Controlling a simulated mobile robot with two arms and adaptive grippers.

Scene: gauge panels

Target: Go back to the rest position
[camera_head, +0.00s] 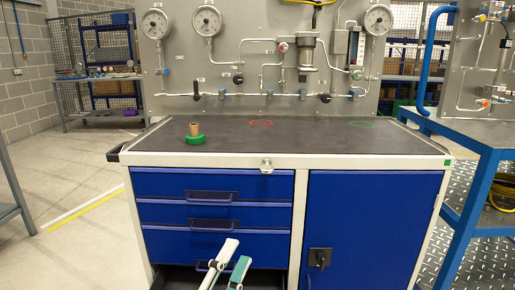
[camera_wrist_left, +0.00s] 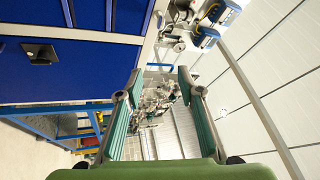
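My left gripper (camera_head: 228,266) is low in front of the workbench's drawers in the head view. Its two fingers are apart with nothing between them. In the left wrist view the same gripper (camera_wrist_left: 160,85) shows teal finger pads spread wide, with distant cluttered background seen between them. My right gripper is in neither view.
The workbench (camera_head: 240,160) has blue drawers (camera_head: 212,183) and a blue door (camera_head: 375,225). A green-based part with a tan top (camera_head: 195,134) stands on it. A gauge panel (camera_head: 230,60) stands behind; a blue-framed table (camera_head: 485,140) is right.

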